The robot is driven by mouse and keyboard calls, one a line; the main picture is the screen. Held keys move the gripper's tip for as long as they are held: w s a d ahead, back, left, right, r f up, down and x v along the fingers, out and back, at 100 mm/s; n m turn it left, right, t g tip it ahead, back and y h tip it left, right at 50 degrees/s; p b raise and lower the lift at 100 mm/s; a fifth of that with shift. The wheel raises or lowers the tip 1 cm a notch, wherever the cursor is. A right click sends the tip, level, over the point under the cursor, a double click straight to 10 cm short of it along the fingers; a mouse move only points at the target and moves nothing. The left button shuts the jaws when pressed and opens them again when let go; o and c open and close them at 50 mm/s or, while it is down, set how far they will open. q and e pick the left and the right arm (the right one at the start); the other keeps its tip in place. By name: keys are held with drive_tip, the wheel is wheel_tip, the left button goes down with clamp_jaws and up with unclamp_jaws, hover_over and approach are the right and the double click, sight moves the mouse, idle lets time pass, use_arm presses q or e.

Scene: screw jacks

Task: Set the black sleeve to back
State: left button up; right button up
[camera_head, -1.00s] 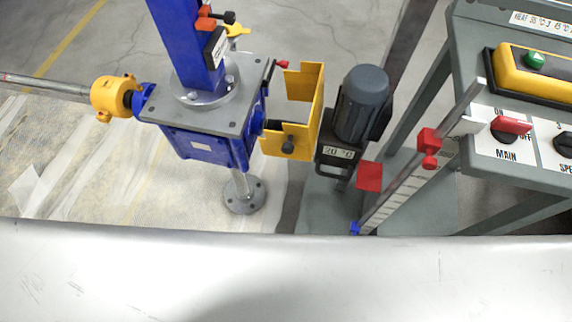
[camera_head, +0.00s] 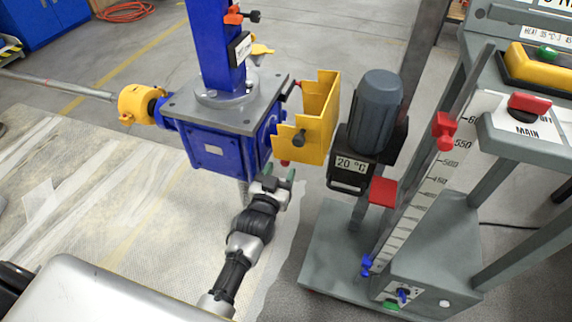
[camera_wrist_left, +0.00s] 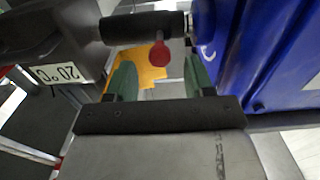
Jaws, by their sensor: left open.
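The black sleeve (camera_wrist_left: 143,27) is a dark cylinder on the shaft beside the blue gearbox (camera_wrist_left: 255,50), with a red-ended knob (camera_wrist_left: 160,55) below it. In the head view the yellow guard (camera_head: 318,115) hides most of that shaft, and a red tip (camera_head: 285,163) shows under it. My left gripper (camera_head: 279,177) is below the guard, near the front right of the gearbox (camera_head: 215,145). In the wrist view its green fingertips (camera_wrist_left: 160,80) are apart, either side of the red knob, with nothing between them. My right gripper is not in view.
The grey motor (camera_head: 378,108) with a 20 °C label stands right of the guard. A scale (camera_head: 425,190) with red and blue markers and the control panel (camera_head: 520,130) are further right. A yellow coupling (camera_head: 137,104) is at left.

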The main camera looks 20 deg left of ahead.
sight(284, 164)
use_arm(q)
drive_tip(key=shift+w+d, duration=0.1)
drive_tip(key=shift+w, duration=1.9)
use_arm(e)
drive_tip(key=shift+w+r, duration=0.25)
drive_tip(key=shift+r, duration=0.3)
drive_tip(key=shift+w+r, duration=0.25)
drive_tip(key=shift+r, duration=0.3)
use_arm(q)
clamp_jaws()
